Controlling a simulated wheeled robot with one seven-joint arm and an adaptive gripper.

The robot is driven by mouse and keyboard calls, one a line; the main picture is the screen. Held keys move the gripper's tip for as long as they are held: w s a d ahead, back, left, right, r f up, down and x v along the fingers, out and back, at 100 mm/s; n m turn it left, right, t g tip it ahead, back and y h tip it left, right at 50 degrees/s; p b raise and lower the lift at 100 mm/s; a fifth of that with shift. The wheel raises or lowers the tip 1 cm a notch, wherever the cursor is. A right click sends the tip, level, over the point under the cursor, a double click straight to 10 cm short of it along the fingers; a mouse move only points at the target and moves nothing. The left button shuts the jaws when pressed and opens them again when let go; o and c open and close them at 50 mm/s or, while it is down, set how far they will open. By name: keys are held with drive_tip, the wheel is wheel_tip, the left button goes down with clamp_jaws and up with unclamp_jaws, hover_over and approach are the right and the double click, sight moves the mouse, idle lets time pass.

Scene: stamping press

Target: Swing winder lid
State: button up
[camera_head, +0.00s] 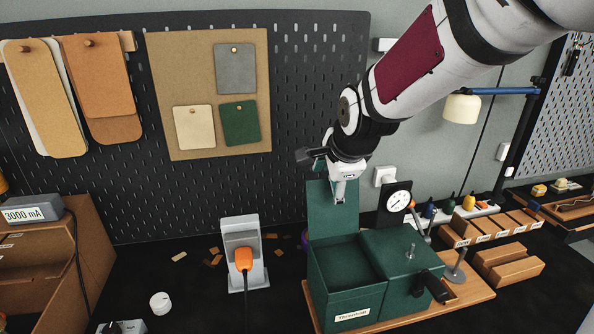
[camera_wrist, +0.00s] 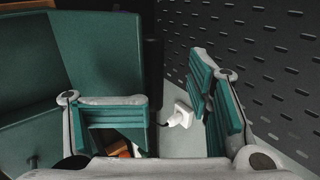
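The green winder box (camera_head: 347,300) stands on a wooden board, with a label on its front. Its left compartment is open at the top. A green lid panel (camera_head: 319,212) stands upright at the back of that compartment. My gripper (camera_head: 340,196) points down at the upper part of the lid panel; I cannot tell whether it touches it. In the wrist view, my gripper's two teal-padded fingers (camera_wrist: 170,112) are apart with nothing held between them. Green winder surfaces (camera_wrist: 98,48) fill the left of that view, partly hidden by the left finger.
Wooden blocks (camera_head: 508,265) lie at the right. A black pegboard (camera_head: 300,60) rises behind.

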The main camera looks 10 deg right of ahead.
drive_tip(key=shift+s+f+p, duration=0.3)
drive_tip(key=shift+s+f, duration=0.1)
drive_tip(key=shift+s, duration=0.15)
idle(0.5)
drive_tip(key=shift+r, duration=0.1)
drive_tip(key=c, duration=1)
